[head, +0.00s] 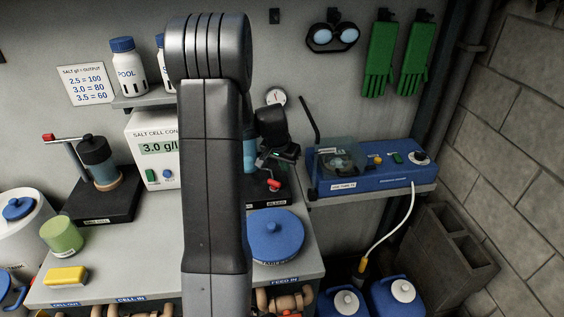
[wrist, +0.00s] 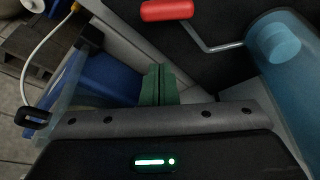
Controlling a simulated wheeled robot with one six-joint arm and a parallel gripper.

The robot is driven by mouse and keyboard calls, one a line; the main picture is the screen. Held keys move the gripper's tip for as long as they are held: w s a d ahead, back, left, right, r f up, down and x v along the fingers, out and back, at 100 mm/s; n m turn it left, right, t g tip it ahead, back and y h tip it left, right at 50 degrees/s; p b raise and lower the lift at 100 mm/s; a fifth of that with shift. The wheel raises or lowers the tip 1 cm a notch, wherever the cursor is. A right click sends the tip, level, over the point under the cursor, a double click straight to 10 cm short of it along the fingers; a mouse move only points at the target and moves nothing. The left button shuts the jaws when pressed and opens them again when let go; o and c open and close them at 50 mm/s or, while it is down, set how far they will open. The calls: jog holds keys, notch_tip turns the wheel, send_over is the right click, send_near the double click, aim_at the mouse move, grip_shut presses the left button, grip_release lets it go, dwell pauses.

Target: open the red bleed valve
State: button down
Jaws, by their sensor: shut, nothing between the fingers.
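The red bleed valve handle (head: 275,185) sits above a black base (head: 264,194) at the back right of the bench, just below my gripper (head: 277,160). In the wrist view, the red handle (wrist: 167,10) is at the top edge, on a bent metal rod (wrist: 205,42) leading to a translucent blue cylinder (wrist: 275,45). My gripper (wrist: 158,84) shows there as two green fingertips pressed together, empty, apart from the handle in the picture. My arm hides much of the blue cylinder (head: 250,156) in the head view.
A blue device (head: 378,178) with a clear cover stands on a shelf right of my gripper. A round blue lid (head: 275,236) is in front of the valve base. A controller box (head: 152,150) and another red-tipped lever (head: 50,138) stand left of my arm.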

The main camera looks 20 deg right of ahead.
aim_at(281, 183)
jog(key=x, duration=0.2)
jog(key=shift+f, duration=0.3)
jog(key=shift+s+a+r+b, duration=0.1)
jog(key=shift+s+a+b, duration=0.1)
jog(key=shift+s+a, duration=0.5)
jog(key=shift+s+a+b, duration=0.2)
jog(key=shift+s+a, duration=0.25)
jog(key=shift+a, duration=0.35)
jog(key=shift+b, duration=0.6)
jog(key=shift+s+m+b, duration=0.15)
jog(key=shift+m+b, duration=0.65)
jog(key=shift+b, duration=0.1)
jog(key=shift+m+g+b, duration=0.3)
jog(key=shift+b, duration=0.35)
jog(key=m+b, duration=0.1)
jog(key=b, duration=0.1)
jog(key=m+b, duration=0.1)
jog(key=shift+s+f+m+g+h+b, duration=0.25)
jog(key=shift+f+m+g+h+b, duration=0.05)
jog(key=shift+g, duration=0.1)
jog(key=m+b, duration=0.1)
jog(key=m+g+b, duration=0.1)
jog(key=m, duration=0.1)
jog(key=m+b, duration=0.1)
jog(key=m, duration=0.1)
jog(key=shift+s+a+r+g, duration=0.25)
jog(key=shift+s+a+g, duration=0.05)
jog(key=shift+s, duration=0.1)
jog(key=shift+w, duration=0.1)
